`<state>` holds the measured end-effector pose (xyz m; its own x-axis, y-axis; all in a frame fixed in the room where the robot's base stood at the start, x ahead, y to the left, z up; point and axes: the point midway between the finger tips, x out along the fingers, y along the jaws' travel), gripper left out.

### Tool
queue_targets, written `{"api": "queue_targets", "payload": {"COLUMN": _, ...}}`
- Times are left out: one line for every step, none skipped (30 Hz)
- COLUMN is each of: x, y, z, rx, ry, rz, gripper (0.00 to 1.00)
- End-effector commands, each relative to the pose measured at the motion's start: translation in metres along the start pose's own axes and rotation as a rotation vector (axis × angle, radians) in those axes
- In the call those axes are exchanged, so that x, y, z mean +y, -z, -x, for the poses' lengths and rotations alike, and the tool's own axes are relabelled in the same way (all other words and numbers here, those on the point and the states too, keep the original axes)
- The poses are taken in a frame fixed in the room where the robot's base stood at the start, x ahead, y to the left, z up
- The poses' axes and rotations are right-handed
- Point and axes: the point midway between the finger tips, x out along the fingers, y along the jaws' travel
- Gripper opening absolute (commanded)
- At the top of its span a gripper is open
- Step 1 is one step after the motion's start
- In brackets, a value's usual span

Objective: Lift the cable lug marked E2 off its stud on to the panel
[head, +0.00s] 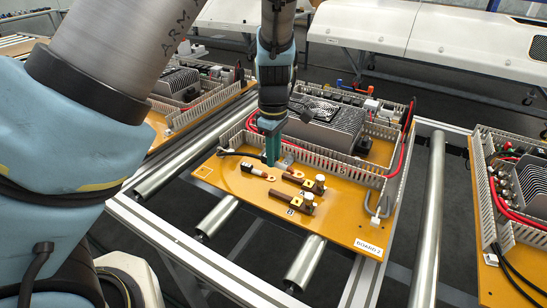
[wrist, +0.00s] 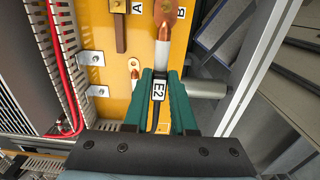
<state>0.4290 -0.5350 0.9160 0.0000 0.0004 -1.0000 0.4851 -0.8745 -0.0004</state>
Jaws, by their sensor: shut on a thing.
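My gripper (wrist: 158,98) is shut on the cable end with the white E2 tag (wrist: 158,91), which sits between the green fingers. From the fingers its pale barrel (wrist: 163,55) runs up the wrist view to a copper lug, partly cut off by the frame's top edge. In the head view my gripper (head: 271,153) is over the left part of the orange panel (head: 235,182), away from the studs A (head: 320,179) and B (head: 308,198). Another copper lug (wrist: 134,66) lies beside the left finger; its tag is hidden. The head view does not show clearly whether E2 touches the panel.
A slotted grey duct (head: 330,165) runs behind the panel, with red cable (wrist: 62,100) beside it. Small metal brackets (wrist: 97,91) stand near the fingers. Brown bars carry the studs. The panel's front right, by the BOARD label (head: 368,247), is clear.

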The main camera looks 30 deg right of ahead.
Motion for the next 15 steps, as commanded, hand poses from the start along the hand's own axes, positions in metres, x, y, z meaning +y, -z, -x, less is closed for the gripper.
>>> {"api": "queue_targets", "payload": {"x": 0.000, "y": 0.000, "z": 0.000, "rx": 0.000, "ry": 0.000, "rz": 0.000, "gripper": 0.00}}
{"api": "queue_targets", "payload": {"x": 0.000, "y": 0.000, "z": 0.000, "rx": 0.000, "ry": 0.000, "rz": 0.000, "gripper": 0.00}}
{"api": "queue_targets", "payload": {"x": 0.000, "y": 0.000, "z": 0.001, "rx": 0.000, "ry": 0.000, "rz": 0.000, "gripper": 0.00}}
{"api": "queue_targets", "payload": {"x": 0.000, "y": 0.000, "z": 0.001, "rx": 0.000, "ry": 0.000, "rz": 0.000, "gripper": 0.00}}
{"api": "queue_targets", "payload": {"x": 0.000, "y": 0.000, "z": 0.002, "rx": 0.000, "ry": 0.000, "rz": 0.000, "gripper": 0.00}}
{"api": "queue_targets", "payload": {"x": 0.000, "y": 0.000, "z": 0.003, "rx": 0.000, "ry": 0.000, "rz": 0.000, "gripper": 0.00}}
{"api": "queue_targets", "payload": {"x": 0.000, "y": 0.000, "z": 0.004, "rx": 0.000, "ry": -0.001, "rz": 0.000, "gripper": 0.00}}
{"api": "queue_targets", "payload": {"x": 0.000, "y": 0.000, "z": 0.005, "rx": 0.000, "ry": -0.001, "rz": 0.000, "gripper": 0.00}}
{"api": "queue_targets", "payload": {"x": 0.000, "y": 0.000, "z": 0.006, "rx": 0.000, "ry": 0.000, "rz": 0.000, "gripper": 0.00}}
{"api": "queue_targets", "payload": {"x": 0.000, "y": 0.000, "z": 0.008, "rx": 0.000, "ry": -0.001, "rz": 0.000, "gripper": 0.00}}
{"api": "queue_targets", "payload": {"x": 0.000, "y": 0.000, "z": 0.009, "rx": 0.000, "ry": -0.001, "rz": 0.000, "gripper": 0.00}}
{"api": "queue_targets", "payload": {"x": 0.000, "y": 0.000, "z": 0.010, "rx": 0.000, "ry": -0.001, "rz": 0.000, "gripper": 0.00}}
{"api": "queue_targets", "payload": {"x": 0.000, "y": 0.000, "z": 0.011, "rx": 0.000, "ry": -0.001, "rz": 0.000, "gripper": 0.00}}
{"api": "queue_targets", "payload": {"x": 0.000, "y": 0.000, "z": 0.013, "rx": 0.000, "ry": -0.001, "rz": 0.000, "gripper": 0.00}}
{"api": "queue_targets", "payload": {"x": 0.000, "y": 0.000, "z": 0.014, "rx": 0.000, "ry": -0.001, "rz": 0.001, "gripper": 0.00}}
